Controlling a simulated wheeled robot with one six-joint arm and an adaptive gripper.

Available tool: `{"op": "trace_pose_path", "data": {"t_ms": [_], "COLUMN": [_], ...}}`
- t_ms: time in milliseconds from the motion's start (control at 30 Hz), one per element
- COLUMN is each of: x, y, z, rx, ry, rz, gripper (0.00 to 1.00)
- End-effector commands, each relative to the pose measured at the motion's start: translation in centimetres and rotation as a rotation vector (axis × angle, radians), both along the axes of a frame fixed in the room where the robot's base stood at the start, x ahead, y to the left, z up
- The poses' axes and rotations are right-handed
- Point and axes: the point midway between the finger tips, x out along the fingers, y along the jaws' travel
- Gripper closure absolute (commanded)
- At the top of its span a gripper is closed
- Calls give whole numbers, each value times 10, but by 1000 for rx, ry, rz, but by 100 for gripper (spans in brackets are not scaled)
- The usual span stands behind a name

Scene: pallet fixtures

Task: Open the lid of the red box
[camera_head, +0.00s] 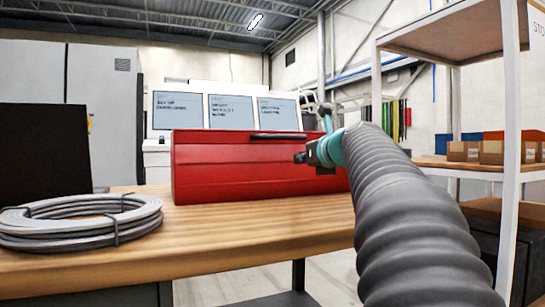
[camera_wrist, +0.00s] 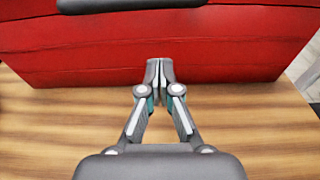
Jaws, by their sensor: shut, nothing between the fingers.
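The red box (camera_head: 240,172) stands on the wooden workbench with its lid (camera_head: 225,138) down. A dark handle (camera_head: 277,136) lies along the top front of the lid. In the wrist view the box front (camera_wrist: 90,60) fills the upper part, with the dark handle (camera_wrist: 130,4) at the top edge. My gripper (camera_wrist: 160,66) is shut and empty, its fingertips close to the lower front of the box; I cannot tell if they touch it. In the head view my arm comes from the right and covers the box's right end; the fingertips are hard to make out there.
The wooden workbench (camera_head: 240,240) has a coil of grey cable (camera_head: 80,222) at its left and a dark panel (camera_head: 45,150) behind it. The bench is clear in front of the box. A shelf rack (camera_head: 510,130) with cardboard boxes (camera_head: 490,152) stands at the right.

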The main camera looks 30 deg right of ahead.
Motion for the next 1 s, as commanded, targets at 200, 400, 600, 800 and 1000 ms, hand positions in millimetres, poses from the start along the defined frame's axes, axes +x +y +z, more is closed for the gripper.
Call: {"op": "trace_pose_path", "data": {"t_ms": [200,400,600,800,1000], "x": [42,42,39,39,38], "y": [-4,-5,-4,-4,-1], "z": [-7,18,31,32,32], "rx": [0,-2,-2,-2,-1], "ry": [1,-2,0,0,1], "rz": [-1,-5,-4,-4,-4], "gripper": [100,100,100,100,100]}}
